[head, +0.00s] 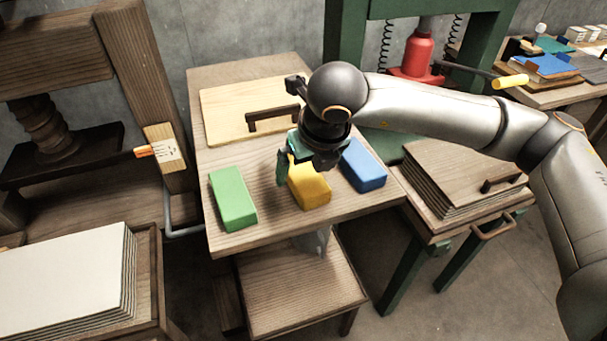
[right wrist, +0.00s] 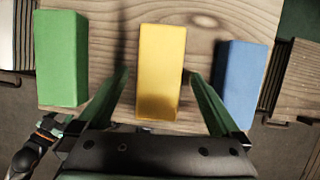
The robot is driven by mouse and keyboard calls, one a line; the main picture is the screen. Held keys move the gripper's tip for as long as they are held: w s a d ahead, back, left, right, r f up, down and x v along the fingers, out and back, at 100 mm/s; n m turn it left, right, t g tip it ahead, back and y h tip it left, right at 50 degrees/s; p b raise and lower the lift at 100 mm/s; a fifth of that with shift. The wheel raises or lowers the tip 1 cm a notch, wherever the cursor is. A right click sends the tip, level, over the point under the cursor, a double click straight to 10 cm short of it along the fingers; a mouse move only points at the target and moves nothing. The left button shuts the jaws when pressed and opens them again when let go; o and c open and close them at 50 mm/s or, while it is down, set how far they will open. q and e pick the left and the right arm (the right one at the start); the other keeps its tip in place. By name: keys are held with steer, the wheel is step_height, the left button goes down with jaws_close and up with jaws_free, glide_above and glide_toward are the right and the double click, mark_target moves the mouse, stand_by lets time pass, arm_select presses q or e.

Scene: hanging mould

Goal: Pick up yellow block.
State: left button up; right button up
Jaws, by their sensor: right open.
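The yellow block (head: 311,188) lies on the wooden table between a green block and a blue block. My right gripper (head: 297,172) is over it and hides part of its far side in the head view. In the right wrist view the yellow block (right wrist: 162,70) lies between the two open green fingers (right wrist: 162,92), with a gap on each side. The gripper holds nothing. I cannot tell how far the fingertips are above the table.
The green block (head: 233,198) is left of the yellow one and the blue block (head: 363,165) is right of it. A wooden board with a handle (head: 236,112) lies behind on the table (head: 275,220). A stack of boards (head: 464,180) stands to the right.

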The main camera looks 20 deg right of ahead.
steer(key=shift+x, duration=0.9)
steer(key=shift+c, duration=0.2)
steer(key=shift+r, duration=0.1)
steer(key=c, duration=1.5)
steer(key=shift+o, duration=0.2)
